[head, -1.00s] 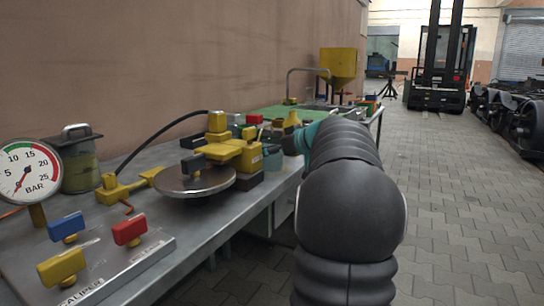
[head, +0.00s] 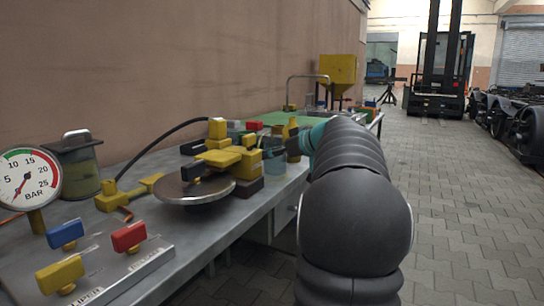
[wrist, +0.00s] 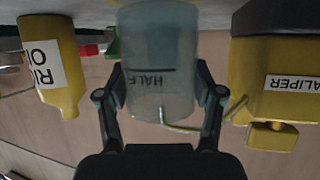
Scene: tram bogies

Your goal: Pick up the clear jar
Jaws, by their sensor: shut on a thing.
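The clear jar (wrist: 160,50) is a bluish see-through vessel with a line and the word HALF on its side. The wrist view shows it upside down, between the two fingers. My gripper (wrist: 160,88) is shut on it, with one finger against each side. In the head view the jar (head: 275,165) shows at the bench's front edge, right of the yellow caliper block, and my gripper (head: 293,150) is beside it, partly hidden by my arm. I cannot tell whether the jar touches the bench.
A yellow bottle (wrist: 52,65) stands on one side of the jar, and the yellow caliper block (wrist: 280,80) stands close on the other. A thin bent wire (wrist: 190,128) shows by the jar. The metal bench (head: 215,240) also holds a disc (head: 195,190) and a pressure gauge (head: 28,180).

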